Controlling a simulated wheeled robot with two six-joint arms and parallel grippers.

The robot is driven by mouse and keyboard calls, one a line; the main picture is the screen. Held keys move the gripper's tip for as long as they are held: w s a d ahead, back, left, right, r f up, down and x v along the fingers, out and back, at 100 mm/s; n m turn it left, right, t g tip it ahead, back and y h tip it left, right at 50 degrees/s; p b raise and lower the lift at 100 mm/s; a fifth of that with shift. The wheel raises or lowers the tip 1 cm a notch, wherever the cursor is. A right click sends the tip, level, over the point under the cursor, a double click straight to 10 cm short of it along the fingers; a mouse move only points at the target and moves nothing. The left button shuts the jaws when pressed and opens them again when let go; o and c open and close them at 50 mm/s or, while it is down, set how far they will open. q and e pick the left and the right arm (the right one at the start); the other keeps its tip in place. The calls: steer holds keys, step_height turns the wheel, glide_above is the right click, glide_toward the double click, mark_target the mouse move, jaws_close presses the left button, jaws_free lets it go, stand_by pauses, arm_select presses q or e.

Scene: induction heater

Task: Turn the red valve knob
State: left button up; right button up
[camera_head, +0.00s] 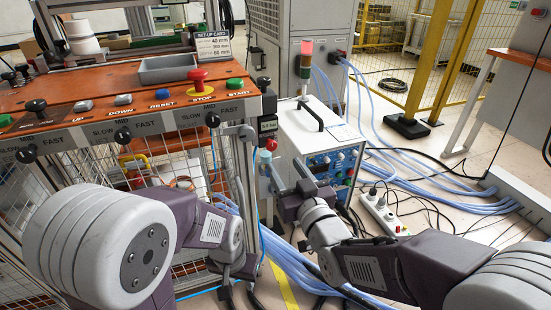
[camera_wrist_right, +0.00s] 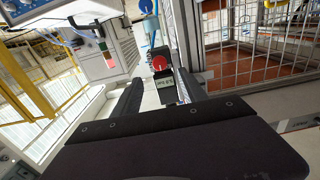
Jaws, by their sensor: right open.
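The red valve knob (camera_head: 271,144) is on a small fitting at the right side of the orange-topped bench, just below a black display box (camera_head: 268,123). In the right wrist view the red knob (camera_wrist_right: 159,63) shows between and beyond my finger tips, with the display box (camera_wrist_right: 166,83) beside it. My right gripper (camera_head: 284,174) is open and empty, just below and to the right of the knob in the head view. Its two dark fingers, also in the right wrist view (camera_wrist_right: 159,80), are apart and seem not to touch the knob. My left arm is at the lower left; its fingers are not visible.
The control bench (camera_head: 120,80) carries a red stop button (camera_head: 199,80) and several other knobs. A white power unit (camera_head: 322,140) with a signal lamp stands just right of the knob. Blue hoses (camera_head: 440,190) and a power strip (camera_head: 384,214) lie on the floor.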

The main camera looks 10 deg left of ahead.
mark_target(272, 147)
steer(key=b+x, duration=0.2)
steer(key=x, duration=0.5)
steer(key=shift+w+a+f, duration=0.1)
steer(key=shift+w+a, duration=0.1)
steer(key=shift+w, duration=0.15)
steer(key=shift+w+a, duration=0.2)
steer(key=shift+w, duration=0.1)
jaws_close()
